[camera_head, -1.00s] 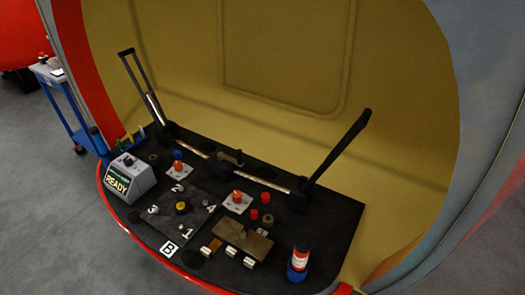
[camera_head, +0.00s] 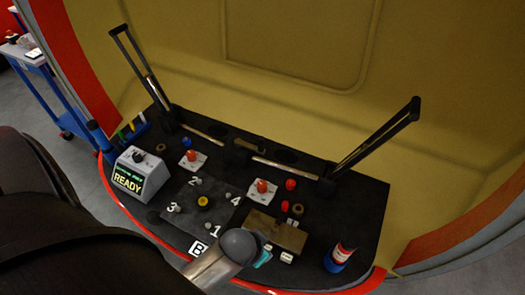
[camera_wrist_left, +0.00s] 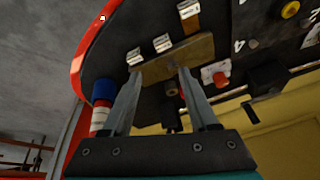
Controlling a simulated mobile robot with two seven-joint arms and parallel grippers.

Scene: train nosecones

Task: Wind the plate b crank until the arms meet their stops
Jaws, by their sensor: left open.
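Plate B (camera_head: 183,222) is a dark square with numbers 1 to 4 and a yellow knob (camera_head: 203,202) at its middle. A B label (camera_head: 198,248) lies at its front edge. Two dark arms, left (camera_head: 133,57) and right (camera_head: 385,133), stand raised and tilted outward behind the deck. A small dark, handle-like piece (camera_head: 249,143) sits between them; I cannot tell if it is the crank. My left gripper (camera_wrist_left: 160,76) is open and empty, its fingers toward the wooden block (camera_wrist_left: 177,60). In the head view my left arm hides its fingers. My right gripper is out of view.
A READY box (camera_head: 141,172) stands at the left. Red knobs on white plates (camera_head: 192,161) (camera_head: 263,190) stand near plate B. A blue and red can (camera_head: 339,258) is at the right. The wooden block also shows in the head view (camera_head: 276,232). A yellow wall (camera_head: 240,100) rises behind.

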